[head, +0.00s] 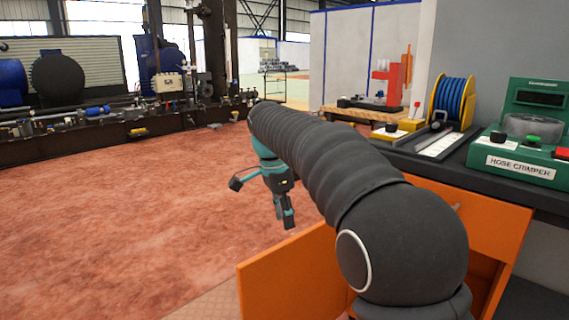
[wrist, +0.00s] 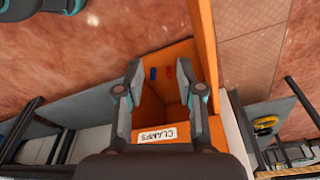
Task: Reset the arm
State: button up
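My arm (head: 325,160) stretches out from the lower right over the workbench side in the head view. My gripper (head: 285,212) hangs at its far end, pointing down over the red floor. In the wrist view my gripper (wrist: 160,72) is open, its two fingers apart with nothing between them. Beyond the fingers is an open orange drawer (wrist: 180,52) with a label reading CLAMPS (wrist: 156,135). A small blue item (wrist: 153,74) and a small red item (wrist: 168,72) show at its far end. The fingers hide part of the drawer.
An orange panel (head: 290,275) juts out below my arm. The dark bench (head: 460,160) at right carries a green hose crimper (head: 520,160) and a blue hose reel (head: 453,101). Machinery lines the back left. The red floor (head: 120,220) at left is clear.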

jog(key=s+d+r+n+t+y, duration=0.1)
jog(key=s+d+n+t, duration=0.2)
jog(key=s+d+n, duration=0.75)
jog(key=s+d+f+n+t, duration=0.1)
jog(key=s+f, duration=0.3)
jog(key=s, duration=0.5)
jog(key=s+d+f+n+t, duration=0.1)
jog(key=s+d+f, duration=0.3)
jog(key=s, duration=0.6)
jog(key=shift+s+d+f+n+y, duration=0.25)
jog(key=shift+f+n+y, duration=0.15)
jog(key=shift+f+n, duration=0.15)
jog(key=shift+a, duration=0.1)
